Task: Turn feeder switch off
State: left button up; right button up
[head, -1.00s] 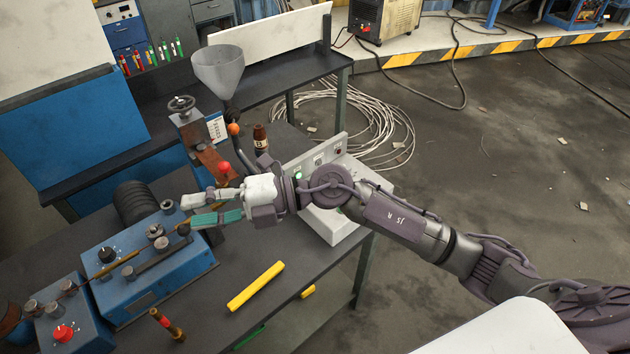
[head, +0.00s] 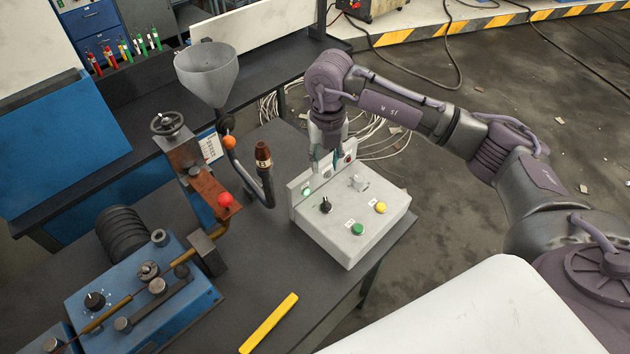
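A light grey control box (head: 350,238) stands on the dark bench. Its sloped top carries a black rotary knob (head: 325,205), a small grey switch (head: 358,183), a green button (head: 357,229) and a yellow button (head: 380,208). Its upright back panel has a lit green lamp (head: 307,190) and a dark red one (head: 348,157). The labels are too small to read, so I cannot tell which control is the feeder switch. My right gripper (head: 325,166) points down at the back panel, left of and behind the grey switch. Its fingers look apart and empty; contact is unclear. My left gripper is out of view.
A grey funnel (head: 206,72) and a red-knobbed lever (head: 225,199) stand left of the box. A blue machine (head: 140,308) is at lower left. A yellow bar (head: 268,323) lies on the front bench. Bare bench lies between them.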

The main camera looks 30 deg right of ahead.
jog(key=p, duration=0.2)
send_over(326, 202)
jog(key=f, duration=0.5)
jog(key=shift+s+f, duration=0.15)
jog(key=shift+s, duration=0.15)
jog(key=f, duration=0.2)
jog(key=f+p, duration=0.1)
jog(key=shift+w+f, duration=0.25)
jog(key=shift+f, duration=0.15)
notch_tip(326, 202, down, 3)
jog(key=shift+f+p, duration=0.15)
jog(key=shift+p, duration=0.25)
jog(key=shift+f, duration=0.4)
jog(key=shift+c, duration=0.5)
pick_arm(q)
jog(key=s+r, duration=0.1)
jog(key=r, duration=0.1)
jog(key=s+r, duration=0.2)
pick_arm(e)
grip_shut()
